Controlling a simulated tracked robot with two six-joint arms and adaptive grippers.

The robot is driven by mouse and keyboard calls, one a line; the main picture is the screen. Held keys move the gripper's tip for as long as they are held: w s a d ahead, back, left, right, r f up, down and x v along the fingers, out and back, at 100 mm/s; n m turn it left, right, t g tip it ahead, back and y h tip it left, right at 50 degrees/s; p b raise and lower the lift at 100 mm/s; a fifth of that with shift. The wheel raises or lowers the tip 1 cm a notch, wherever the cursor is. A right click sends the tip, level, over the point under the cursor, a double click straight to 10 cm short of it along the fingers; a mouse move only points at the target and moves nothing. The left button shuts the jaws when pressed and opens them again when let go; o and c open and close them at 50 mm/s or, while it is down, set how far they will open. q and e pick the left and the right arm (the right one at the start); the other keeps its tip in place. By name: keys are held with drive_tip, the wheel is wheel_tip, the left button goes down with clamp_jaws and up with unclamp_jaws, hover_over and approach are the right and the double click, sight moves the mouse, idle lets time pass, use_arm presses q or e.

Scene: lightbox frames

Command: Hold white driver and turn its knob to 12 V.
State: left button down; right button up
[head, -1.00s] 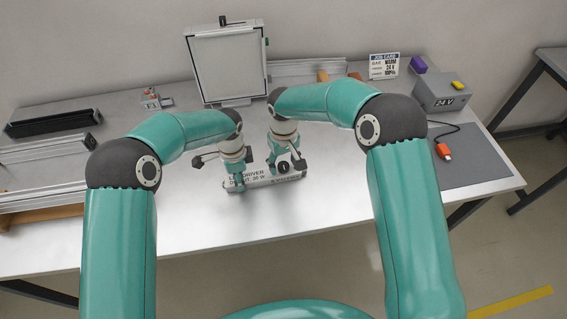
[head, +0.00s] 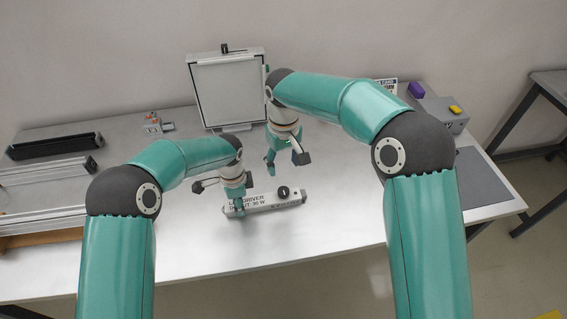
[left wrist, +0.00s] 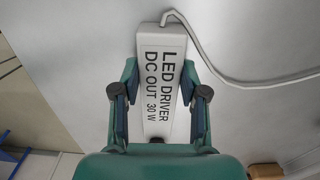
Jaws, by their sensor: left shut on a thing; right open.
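The white LED driver (head: 262,203) lies flat near the middle of the table, its label reading "LED DRIVER DC OUT 30 W" in the left wrist view (left wrist: 161,75). Its black knob (head: 283,191) is on the top near the right end. My left gripper (head: 239,203) is shut across the driver's left part; in the left wrist view its fingers (left wrist: 158,112) stand on both sides of the casing. My right gripper (head: 283,158) is open and empty, raised behind and apart from the knob. The knob's setting is too small to read.
A framed lightbox panel (head: 228,91) stands at the back. A grey box with a yellow button (head: 447,115), a purple block (head: 416,90) and a partly hidden card are at the back right. Rails (head: 45,175) lie at the left. A white cable (left wrist: 235,82) runs from the driver. The table front is clear.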

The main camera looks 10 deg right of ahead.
use_arm(q)
drive_tip(key=c, duration=0.5)
unclamp_jaws()
drive_tip(key=shift+c, duration=0.2)
